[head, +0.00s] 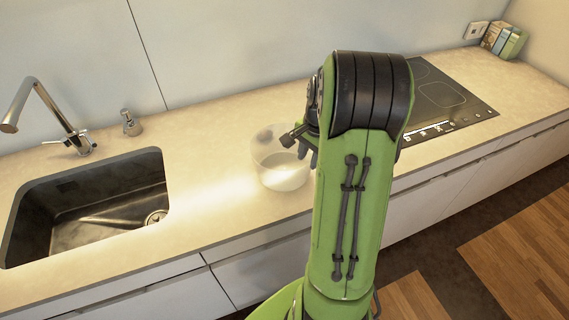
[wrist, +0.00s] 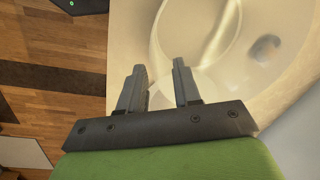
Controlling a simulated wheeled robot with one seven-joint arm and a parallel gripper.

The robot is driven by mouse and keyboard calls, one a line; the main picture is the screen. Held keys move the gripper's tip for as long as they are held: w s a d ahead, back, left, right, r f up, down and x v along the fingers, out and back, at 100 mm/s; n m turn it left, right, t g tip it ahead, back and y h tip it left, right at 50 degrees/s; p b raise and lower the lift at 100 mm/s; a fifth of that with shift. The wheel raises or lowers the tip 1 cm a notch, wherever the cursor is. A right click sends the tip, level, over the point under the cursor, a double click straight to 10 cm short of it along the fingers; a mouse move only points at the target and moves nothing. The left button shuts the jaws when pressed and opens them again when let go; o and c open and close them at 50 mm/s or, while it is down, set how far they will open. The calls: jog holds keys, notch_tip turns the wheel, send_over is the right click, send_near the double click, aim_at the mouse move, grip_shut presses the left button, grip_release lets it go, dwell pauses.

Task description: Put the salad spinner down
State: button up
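The salad spinner (head: 283,178) is a pale, see-through bowl on the beige counter, between the sink and the hob. It looks upright, and its base seems to rest on the counter. My gripper (head: 304,146) is at the bowl's right side, partly hidden by my arm. In the wrist view, my gripper (wrist: 158,80) has its two fingers apart, with a clear gap. The near edge of the salad spinner (wrist: 208,45) passes by this gap, one finger on either side. I cannot tell whether a finger touches the wall.
A dark sink (head: 100,205) with a tap (head: 55,122) and a soap dispenser (head: 130,123) is on the left.

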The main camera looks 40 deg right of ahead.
aim_at(305, 171)
jog(key=f, duration=0.4)
jog(key=w+f+b, duration=0.1)
jog(key=f, duration=0.1)
jog(key=shift+a, duration=0.1)
jog(key=shift+s+a+r, duration=0.1)
jog(key=shift+s, duration=0.05)
jog(key=shift+c, duration=0.6)
grip_shut()
